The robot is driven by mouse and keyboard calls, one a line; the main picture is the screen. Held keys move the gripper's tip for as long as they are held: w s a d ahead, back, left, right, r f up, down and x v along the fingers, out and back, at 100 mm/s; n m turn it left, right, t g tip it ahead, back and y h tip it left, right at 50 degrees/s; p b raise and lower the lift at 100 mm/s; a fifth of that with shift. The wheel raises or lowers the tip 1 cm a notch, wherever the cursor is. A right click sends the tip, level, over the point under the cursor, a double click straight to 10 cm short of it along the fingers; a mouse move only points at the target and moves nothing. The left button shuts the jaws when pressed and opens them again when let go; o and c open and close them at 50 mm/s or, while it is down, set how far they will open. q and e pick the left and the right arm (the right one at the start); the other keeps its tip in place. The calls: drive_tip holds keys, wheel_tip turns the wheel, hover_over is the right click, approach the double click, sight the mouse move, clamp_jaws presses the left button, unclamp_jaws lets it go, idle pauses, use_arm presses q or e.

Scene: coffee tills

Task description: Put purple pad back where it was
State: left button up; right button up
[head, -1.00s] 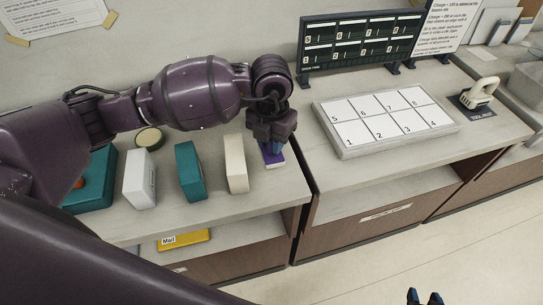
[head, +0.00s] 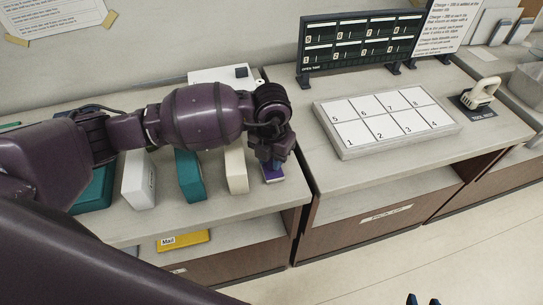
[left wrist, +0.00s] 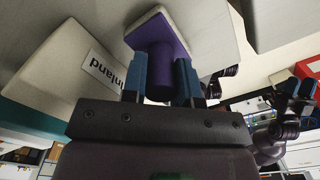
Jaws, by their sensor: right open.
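The purple pad (head: 273,174) is a small purple block with a white edge and a round purple grip. It is at the front right of the left counter, just right of a cream upright block (head: 237,172). My left gripper (head: 274,162) is directly above it; in the left wrist view its blue fingers (left wrist: 160,82) close on both sides of the grip, with the pad (left wrist: 158,35) beyond them. I cannot tell whether the pad touches the counter. My right gripper (head: 424,301) is open and empty at the bottom edge, only its fingertips showing.
A teal block (head: 190,178) and a white block (head: 138,182) stand left of the cream one. A numbered white tray (head: 387,124) lies on the right counter, across a narrow gap. A yellow mail piece (head: 184,240) lies on the shelf below.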

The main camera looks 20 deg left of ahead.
use_arm(q)
drive_tip(key=o, duration=0.5)
drive_tip(key=shift+c, duration=0.2)
wheel_tip(320, 180, up, 12)
drive_tip(key=shift+r, duration=0.15)
idle(0.5)
